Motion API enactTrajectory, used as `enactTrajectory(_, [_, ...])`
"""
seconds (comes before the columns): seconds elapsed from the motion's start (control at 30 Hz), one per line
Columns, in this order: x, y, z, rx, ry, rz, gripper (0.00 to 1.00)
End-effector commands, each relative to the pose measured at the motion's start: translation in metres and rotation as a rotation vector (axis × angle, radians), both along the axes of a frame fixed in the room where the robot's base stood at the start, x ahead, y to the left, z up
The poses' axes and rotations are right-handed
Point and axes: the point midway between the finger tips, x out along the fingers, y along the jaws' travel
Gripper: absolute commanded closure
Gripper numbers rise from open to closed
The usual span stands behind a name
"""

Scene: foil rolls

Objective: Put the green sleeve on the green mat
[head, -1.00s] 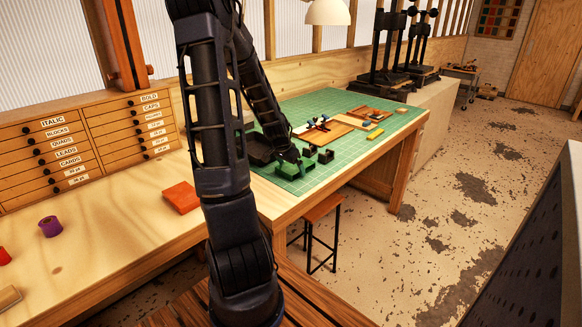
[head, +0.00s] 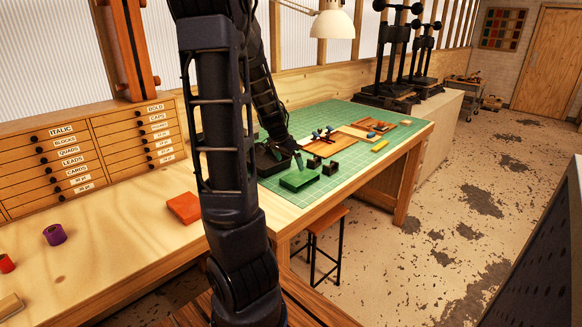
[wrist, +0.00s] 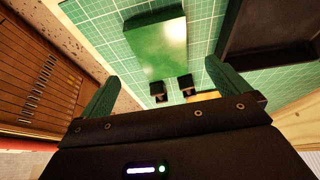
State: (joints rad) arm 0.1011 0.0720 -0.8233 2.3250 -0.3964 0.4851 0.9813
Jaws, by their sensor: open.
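The green sleeve (head: 300,180), a flat glossy green block, lies on the green mat (head: 352,112), the gridded sheet on the far bench, near its front edge. In the wrist view the sleeve (wrist: 160,48) lies flat, beyond my fingertips and clear of them, with bare mat (wrist: 100,22) around it. My gripper (head: 298,161) is just behind and above the sleeve in the head view. Its two green fingers stand wide apart in the wrist view (wrist: 162,90), with nothing between them.
Two small dark pieces (wrist: 172,88) stand close to the sleeve. A black tray (wrist: 265,30) lies beside it. A wooden board (head: 322,147) with tools is farther back. An orange block (head: 184,208), purple roll (head: 55,234) and red roll (head: 6,263) are on the near bench.

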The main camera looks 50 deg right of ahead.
Motion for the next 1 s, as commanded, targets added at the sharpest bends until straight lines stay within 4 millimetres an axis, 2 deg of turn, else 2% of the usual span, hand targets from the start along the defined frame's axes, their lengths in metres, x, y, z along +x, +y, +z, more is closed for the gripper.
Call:
enactTrajectory(0.2, [0.000,0.006,0.015,-0.001,0.000,0.002,0.00])
enactTrajectory(0.47, [0.000,0.008,0.020,0.000,0.000,0.000,0.00])
enactTrajectory(0.57, [0.003,0.015,0.022,0.008,-0.004,0.023,0.00])
enactTrajectory(0.67, [0.014,0.036,0.028,0.031,-0.015,0.092,0.00])
enactTrajectory(0.77, [0.028,0.071,0.040,0.065,-0.030,0.209,0.00])
enactTrajectory(1.0, [0.048,0.171,0.077,0.122,-0.059,0.555,0.00])
